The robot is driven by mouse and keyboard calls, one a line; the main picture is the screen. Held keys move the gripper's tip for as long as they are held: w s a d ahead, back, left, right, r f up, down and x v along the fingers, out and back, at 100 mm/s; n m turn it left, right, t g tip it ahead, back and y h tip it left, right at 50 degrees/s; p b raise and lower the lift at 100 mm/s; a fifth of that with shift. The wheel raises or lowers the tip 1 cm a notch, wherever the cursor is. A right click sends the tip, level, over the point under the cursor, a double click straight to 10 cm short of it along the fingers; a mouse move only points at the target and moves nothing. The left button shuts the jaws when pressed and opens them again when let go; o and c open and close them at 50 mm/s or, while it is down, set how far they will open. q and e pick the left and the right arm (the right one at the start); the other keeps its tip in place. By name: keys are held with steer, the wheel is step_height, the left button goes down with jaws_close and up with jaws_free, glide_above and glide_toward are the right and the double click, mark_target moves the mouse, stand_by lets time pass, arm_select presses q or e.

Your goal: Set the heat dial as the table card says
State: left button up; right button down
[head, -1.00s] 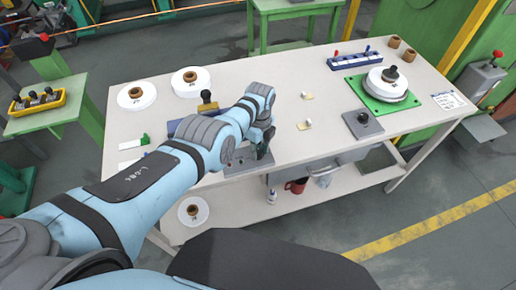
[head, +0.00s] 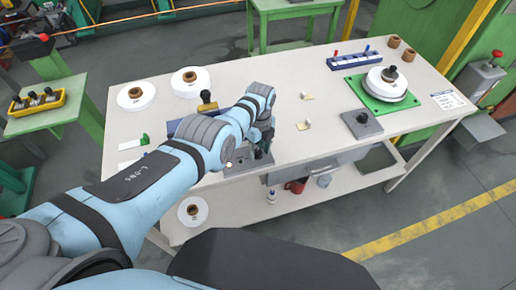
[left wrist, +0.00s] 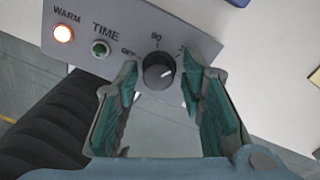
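The heat dial (left wrist: 158,72) is a dark round knob with a white pointer mark, on a grey control panel (left wrist: 118,22). Labels OFF and what looks like 90 are beside it; another is partly hidden by the right finger. The mark points to the lower right. My left gripper (left wrist: 160,85) is open, one finger on each side of the dial, with gaps visible. In the head view the left gripper (head: 262,148) is over the panel (head: 247,167) at the table's front edge. A white card (head: 448,100) lies at the table's right end, its text too small to read.
On the table (head: 300,80) are white spools (head: 136,96), a green plate (head: 375,98) and a blue rack (head: 355,60). The middle of the table is mostly clear.

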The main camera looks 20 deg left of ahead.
mark_target(259, 150)
stand_by(0.3)
arm_select(q)
step_height(259, 150, up, 12)
steer(key=shift+w+d, duration=0.15)
steer(key=shift+w, duration=0.05)
stand_by(0.5)
